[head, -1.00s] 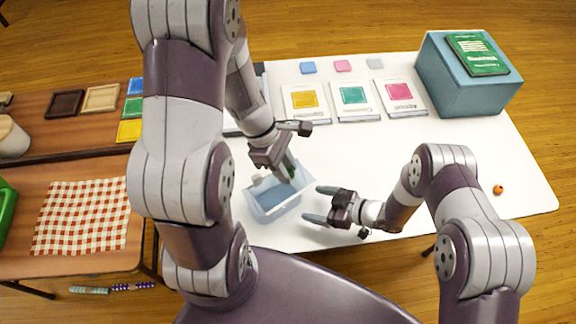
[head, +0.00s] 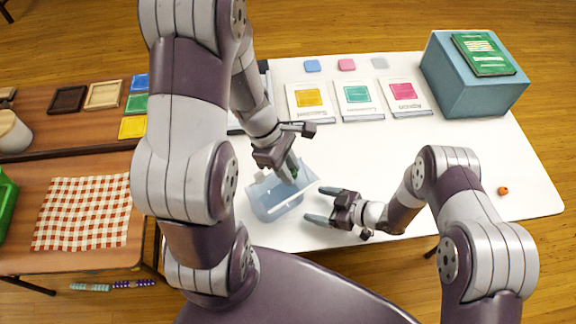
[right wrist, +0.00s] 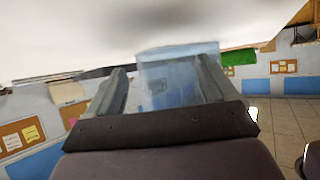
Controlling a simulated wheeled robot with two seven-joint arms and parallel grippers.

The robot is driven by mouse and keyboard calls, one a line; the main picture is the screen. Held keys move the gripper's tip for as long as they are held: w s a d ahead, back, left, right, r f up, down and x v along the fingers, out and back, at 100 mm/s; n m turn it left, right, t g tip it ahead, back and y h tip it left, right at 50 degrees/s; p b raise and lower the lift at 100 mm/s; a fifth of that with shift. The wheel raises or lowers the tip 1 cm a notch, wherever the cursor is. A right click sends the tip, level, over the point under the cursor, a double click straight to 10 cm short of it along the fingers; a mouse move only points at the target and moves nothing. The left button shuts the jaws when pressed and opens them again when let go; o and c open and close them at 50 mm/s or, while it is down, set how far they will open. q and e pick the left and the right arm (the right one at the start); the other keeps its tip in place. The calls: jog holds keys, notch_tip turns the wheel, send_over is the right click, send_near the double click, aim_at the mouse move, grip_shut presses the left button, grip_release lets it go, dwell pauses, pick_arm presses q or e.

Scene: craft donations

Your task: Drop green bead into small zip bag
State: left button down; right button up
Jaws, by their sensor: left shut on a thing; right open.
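The small zip bag (head: 268,204) is a clear bluish pouch standing open near the table's front edge. My left gripper (head: 293,174) is over the bag's mouth, with its fingers pointing down into it. It is shut on a small green thing at its fingertips, which looks like the green bead (head: 295,176); the fingers mostly hide it. My right gripper (head: 313,204) is open and empty, just right of the bag, with its fingers pointing left. In the right wrist view the bag (right wrist: 172,72) shows beyond and between the two open fingers.
An orange bead (head: 503,191) lies at the table's right side. Three labelled cards with coloured squares (head: 358,98) lie along the back, near a teal box (head: 465,85) with a green book on top. The white table (head: 430,140) is clear in the middle right.

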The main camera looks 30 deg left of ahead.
pick_arm(q)
jog(key=shift+f, duration=0.15)
jog(key=shift+f+b, duration=0.3)
jog(key=shift+s, duration=0.1)
jog(key=c, duration=0.8)
grip_release()
